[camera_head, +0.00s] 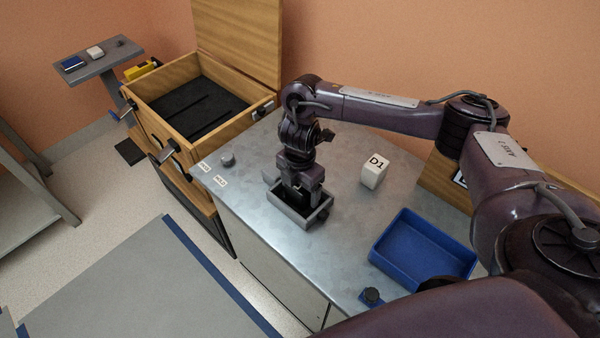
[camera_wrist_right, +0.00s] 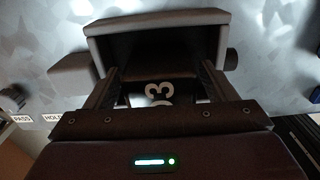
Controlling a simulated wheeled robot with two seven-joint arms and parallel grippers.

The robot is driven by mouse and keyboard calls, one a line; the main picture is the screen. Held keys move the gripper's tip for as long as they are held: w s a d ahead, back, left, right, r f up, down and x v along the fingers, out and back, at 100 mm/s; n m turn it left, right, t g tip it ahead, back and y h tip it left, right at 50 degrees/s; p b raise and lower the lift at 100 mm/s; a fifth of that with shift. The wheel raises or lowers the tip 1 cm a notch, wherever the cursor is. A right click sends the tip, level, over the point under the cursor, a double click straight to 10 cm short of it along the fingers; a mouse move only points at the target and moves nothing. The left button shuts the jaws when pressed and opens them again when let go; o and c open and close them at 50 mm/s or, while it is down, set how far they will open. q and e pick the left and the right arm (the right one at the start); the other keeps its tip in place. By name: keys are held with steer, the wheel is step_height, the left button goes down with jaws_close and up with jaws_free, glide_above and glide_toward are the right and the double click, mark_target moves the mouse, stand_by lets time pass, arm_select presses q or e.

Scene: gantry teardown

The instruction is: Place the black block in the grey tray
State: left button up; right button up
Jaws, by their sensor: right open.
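The grey tray (camera_head: 312,220) is a small open-topped box on the metal worktop. It also shows in the right wrist view (camera_wrist_right: 155,20). My right gripper (camera_head: 298,195) points down into it, its fingers apart. In the right wrist view, the black block (camera_wrist_right: 158,92) with a white "D3" mark lies between the two fingertips (camera_wrist_right: 160,80), inside or just over the tray. Its lower part is hidden by the gripper, and I cannot tell if it rests on the tray floor. My left gripper is not in view.
A white block marked D1 (camera_head: 374,172) and a blue tray (camera_head: 420,250) stand to the right. A dark knob (camera_head: 371,296) is near the front edge. A small grey knob (camera_head: 227,159) sits at the left by two labels. An open wooden chest (camera_head: 262,112) stands behind left.

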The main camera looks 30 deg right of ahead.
step_height(320, 180, up, 11)
steer(key=p, duration=0.3)
steer(key=shift+r, duration=0.2)
steer(key=shift+s+f, duration=0.1)
